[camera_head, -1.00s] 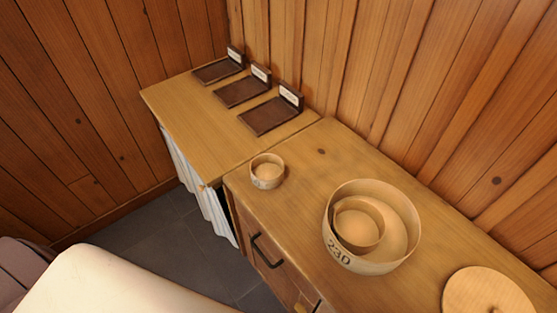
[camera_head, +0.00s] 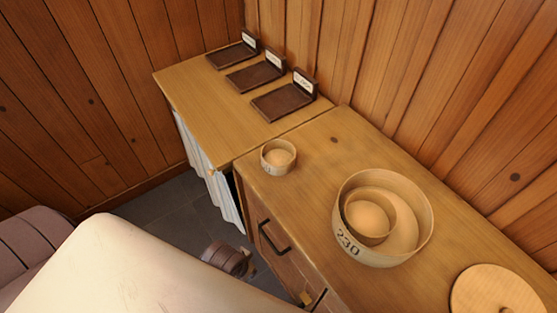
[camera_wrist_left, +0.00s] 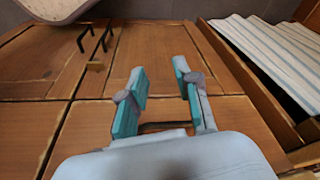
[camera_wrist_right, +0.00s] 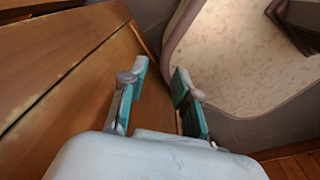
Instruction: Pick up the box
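A large round wooden box (camera_head: 380,257) marked 230 stands open on the counter in the head view. A smaller round box (camera_head: 369,217) sits inside it. A still smaller round box (camera_head: 278,157) stands alone near the counter's left end. A round wooden lid (camera_head: 492,290) lies at the lower right, cut by the frame edge. My left gripper (camera_wrist_left: 160,72) is open and empty in front of wooden cabinet fronts in the left wrist view. My right gripper (camera_wrist_right: 160,70) is open and empty beside a wooden surface. Neither gripper's fingers show in the head view.
The counter (camera_head: 330,180) abuts a side table (camera_head: 200,100) holding dark stands with white labels, such as this one (camera_head: 284,103). A striped curtain (camera_wrist_left: 270,50) hangs below the table. Drawer handles (camera_head: 272,238) project from the counter's front. Plank walls close the back.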

